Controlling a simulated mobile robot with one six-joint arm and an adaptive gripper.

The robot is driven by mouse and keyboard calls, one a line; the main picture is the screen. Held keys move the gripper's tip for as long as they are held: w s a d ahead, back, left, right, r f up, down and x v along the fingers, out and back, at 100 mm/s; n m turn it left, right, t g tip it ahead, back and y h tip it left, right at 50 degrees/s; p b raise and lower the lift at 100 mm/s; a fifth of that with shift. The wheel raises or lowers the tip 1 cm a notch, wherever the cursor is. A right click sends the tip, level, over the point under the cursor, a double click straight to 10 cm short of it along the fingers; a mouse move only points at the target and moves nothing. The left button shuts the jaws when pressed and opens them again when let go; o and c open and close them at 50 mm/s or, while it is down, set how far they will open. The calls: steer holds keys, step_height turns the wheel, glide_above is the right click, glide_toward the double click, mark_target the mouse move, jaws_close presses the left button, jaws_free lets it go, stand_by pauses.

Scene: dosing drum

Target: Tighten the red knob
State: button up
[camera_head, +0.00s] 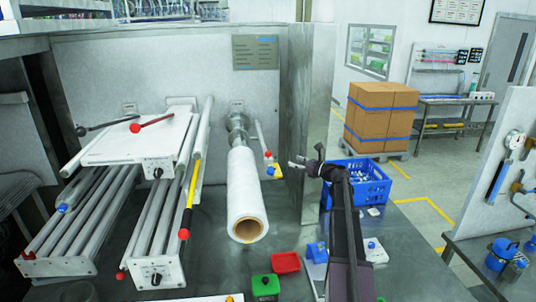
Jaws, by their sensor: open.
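Several red knob-like parts show in the head view. A small red knob (268,154) sits on a thin bar beside the white roll, with a yellow part and a blue part just below it. A red ball end (184,234) is on the yellow-and-black lever, and another red ball (135,128) is on a lever over the white plate. I cannot tell which one the task means. My gripper (296,164) is open and empty, fingers pointing left, a little to the right of the small red knob and apart from it in the picture.
A white roll (246,190) sticks out from the back panel. A blue crate (362,186) stands behind my arm. A red tray (286,263) and a green box (265,287) lie at the front of the metal table. A metal upright panel (294,110) stands behind my gripper.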

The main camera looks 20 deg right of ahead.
mark_target(268, 152)
steer(key=shift+s, duration=0.1)
stand_by(0.4)
steer(key=x, duration=1.3)
steer(key=shift+w+a+r, duration=0.1)
steer(key=shift+w+a, duration=0.15)
steer(key=shift+w, duration=0.05)
jaws_close()
